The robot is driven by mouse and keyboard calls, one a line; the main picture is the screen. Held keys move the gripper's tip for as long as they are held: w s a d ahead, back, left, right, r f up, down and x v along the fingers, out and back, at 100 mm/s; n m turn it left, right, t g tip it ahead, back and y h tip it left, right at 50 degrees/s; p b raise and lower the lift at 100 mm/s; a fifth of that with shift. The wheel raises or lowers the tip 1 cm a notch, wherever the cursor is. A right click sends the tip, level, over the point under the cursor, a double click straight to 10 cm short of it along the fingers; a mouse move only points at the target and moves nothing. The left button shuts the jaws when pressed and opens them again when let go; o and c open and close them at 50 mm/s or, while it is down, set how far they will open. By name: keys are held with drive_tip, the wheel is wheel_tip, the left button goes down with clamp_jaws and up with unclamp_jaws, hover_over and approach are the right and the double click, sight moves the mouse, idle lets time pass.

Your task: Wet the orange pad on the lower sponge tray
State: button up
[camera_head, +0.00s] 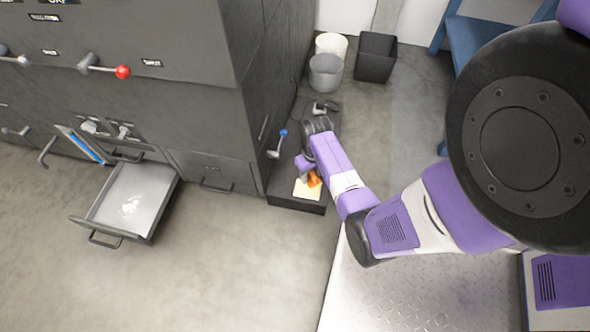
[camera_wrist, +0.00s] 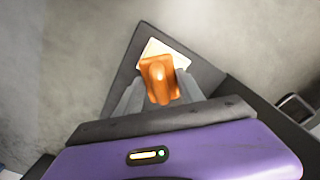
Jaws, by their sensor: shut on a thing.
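The orange pad (camera_head: 314,179) is at my gripper, just over the pale sponge. In the wrist view the orange pad (camera_wrist: 159,82) sits between the two grey fingers of my gripper (camera_wrist: 155,92), which is shut on it. The pale yellow sponge (camera_head: 306,190) lies on the dark low tray (camera_head: 297,204) beside the machine. In the wrist view the sponge (camera_wrist: 172,50) shows behind the pad, on the dark tray (camera_wrist: 203,68). I cannot tell whether the pad touches the sponge. In the head view my arm hides part of the tray and the fingertips.
A blue-tipped lever (camera_head: 280,138) sticks out of the dark machine (camera_head: 210,100) close to my wrist. An open drawer (camera_head: 127,200) juts out at left. Two round bins (camera_head: 325,72) and a square dark bin (camera_head: 376,57) stand behind. The floor in front is clear.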

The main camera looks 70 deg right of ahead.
sight(308, 183)
drive_tip(key=shift+w+f, duration=0.15)
drive_tip(key=shift+w, duration=0.3)
wheel_tip(308, 183, down, 6)
drive_tip(key=b, duration=0.6)
drive_tip(key=shift+b, duration=0.3)
drive_tip(key=shift+f, duration=0.45)
idle(2.2)
drive_tip(key=shift+r, duration=0.1)
wheel_tip(308, 183, up, 7)
drive_tip(key=p, duration=0.8)
idle(0.3)
